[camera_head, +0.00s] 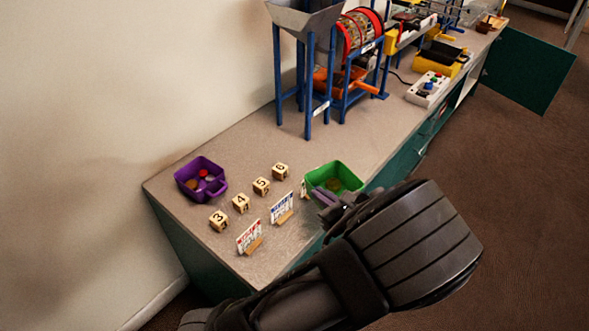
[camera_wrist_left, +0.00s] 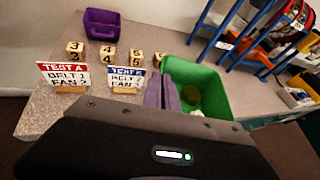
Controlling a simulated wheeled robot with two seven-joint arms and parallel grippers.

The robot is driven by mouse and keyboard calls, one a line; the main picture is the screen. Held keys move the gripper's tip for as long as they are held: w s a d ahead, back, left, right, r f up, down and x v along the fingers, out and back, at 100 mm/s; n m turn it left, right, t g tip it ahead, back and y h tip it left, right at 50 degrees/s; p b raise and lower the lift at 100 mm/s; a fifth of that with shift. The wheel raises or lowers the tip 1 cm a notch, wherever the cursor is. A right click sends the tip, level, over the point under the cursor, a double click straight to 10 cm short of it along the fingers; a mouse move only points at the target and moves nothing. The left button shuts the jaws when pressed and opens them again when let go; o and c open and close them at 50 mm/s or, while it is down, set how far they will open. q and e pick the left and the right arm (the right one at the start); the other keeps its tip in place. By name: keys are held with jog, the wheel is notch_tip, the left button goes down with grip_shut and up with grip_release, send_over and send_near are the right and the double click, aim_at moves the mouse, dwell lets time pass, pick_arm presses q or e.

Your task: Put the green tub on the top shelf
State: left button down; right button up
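The green tub (camera_head: 341,174) sits upright near the front edge of the bench, with some small items inside. It also shows in the left wrist view (camera_wrist_left: 206,78). My left gripper (camera_head: 325,198) is at the tub's near left wall. In the left wrist view its two fingers (camera_wrist_left: 162,91) are close together, one on each side of the wall, and look shut on it. My arm hides part of the tub's near side. My right gripper is not in view. No top shelf can be made out.
A purple tub (camera_head: 202,180) stands at the back left, with several number blocks (camera_head: 241,203) and two card signs (camera_head: 249,238) between. A blue-framed hopper (camera_head: 306,60) and other machines stand farther along the bench. Clear bench lies behind the green tub.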

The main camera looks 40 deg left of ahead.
pick_arm(q)
jog(key=s+d+f+m+t+h+b, duration=0.1)
jog(key=s+d+f+m+t+b, duration=0.1)
jog(key=d+f, duration=0.5)
jog(key=shift+s+d+f+m+t+h, duration=0.3)
jog(key=shift+d+m+t+h, duration=0.15)
jog(key=shift+d, duration=0.65)
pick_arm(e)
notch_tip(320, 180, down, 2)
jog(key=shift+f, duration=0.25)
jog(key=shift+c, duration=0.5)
